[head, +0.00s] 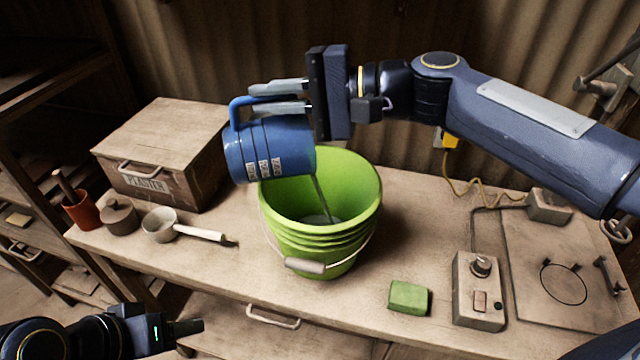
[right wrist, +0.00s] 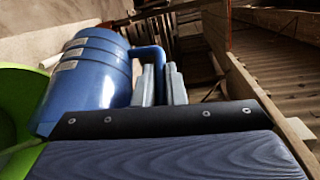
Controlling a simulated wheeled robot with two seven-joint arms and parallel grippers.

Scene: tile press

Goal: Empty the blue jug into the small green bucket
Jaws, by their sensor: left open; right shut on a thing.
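The blue jug (head: 268,148) is tipped well over toward the right, its mouth above the green bucket. A thin greyish stream runs from the jug down into the bucket. The small green bucket (head: 318,238) stands upright on the bench, with some liquid at its bottom and its handle hanging in front. My right gripper (head: 278,97) is shut on the jug's handle and holds the jug in the air. The right wrist view shows the jug (right wrist: 95,75) beside the fingers (right wrist: 160,85). My left gripper (head: 200,325) is open and empty, low at the front left.
A wooden plaster box (head: 165,150), a red-brown pot (head: 82,210), a lidded pot (head: 120,217) and a ladle (head: 165,226) stand left of the bucket. A green sponge (head: 409,297) and a control box (head: 478,290) lie to the right. Bench space around the bucket is clear.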

